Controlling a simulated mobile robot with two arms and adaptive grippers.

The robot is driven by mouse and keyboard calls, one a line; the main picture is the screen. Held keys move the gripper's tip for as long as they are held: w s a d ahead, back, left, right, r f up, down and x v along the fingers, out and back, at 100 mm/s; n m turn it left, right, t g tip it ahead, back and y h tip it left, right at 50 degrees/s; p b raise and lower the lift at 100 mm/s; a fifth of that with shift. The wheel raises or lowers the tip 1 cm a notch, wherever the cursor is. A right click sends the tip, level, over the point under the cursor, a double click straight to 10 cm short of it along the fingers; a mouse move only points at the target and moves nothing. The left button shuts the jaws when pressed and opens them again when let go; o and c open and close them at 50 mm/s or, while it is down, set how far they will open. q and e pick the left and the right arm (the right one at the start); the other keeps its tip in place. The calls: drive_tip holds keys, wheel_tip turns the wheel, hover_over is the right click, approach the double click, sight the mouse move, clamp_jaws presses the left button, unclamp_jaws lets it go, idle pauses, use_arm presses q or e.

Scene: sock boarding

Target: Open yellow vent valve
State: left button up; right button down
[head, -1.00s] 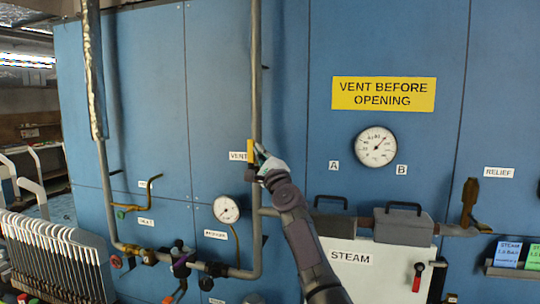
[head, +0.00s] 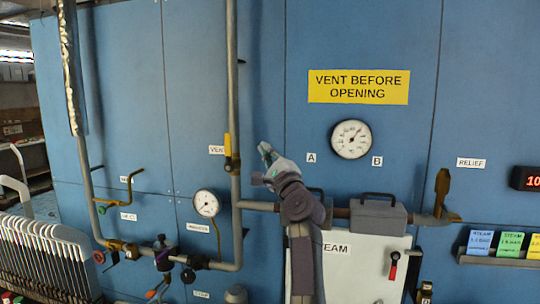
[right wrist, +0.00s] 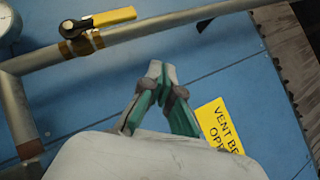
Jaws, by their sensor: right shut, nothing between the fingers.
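The yellow vent valve handle (head: 227,145) sits on the vertical grey pipe (head: 233,60), beside the VENT label (head: 216,150). It lies along the pipe. In the right wrist view the yellow handle (right wrist: 110,17) shows at the upper left, roughly parallel to the pipe (right wrist: 160,30), with a dark pivot at one end. My right gripper (head: 265,150) is to the right of the handle in the head view, apart from it. Its green and grey fingers (right wrist: 158,70) are shut and empty. My left gripper is in neither view.
A yellow VENT BEFORE OPENING sign (head: 358,86) and a round gauge (head: 351,139) are on the blue panel to the right. A smaller gauge (head: 206,203) is left of the pipe. A red-handled lever (head: 394,264) is on the white STEAM door (head: 350,270).

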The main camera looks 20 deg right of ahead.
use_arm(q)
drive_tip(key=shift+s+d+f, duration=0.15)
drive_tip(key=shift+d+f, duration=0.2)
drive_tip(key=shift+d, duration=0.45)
use_arm(e)
drive_tip(key=shift+s, duration=0.8)
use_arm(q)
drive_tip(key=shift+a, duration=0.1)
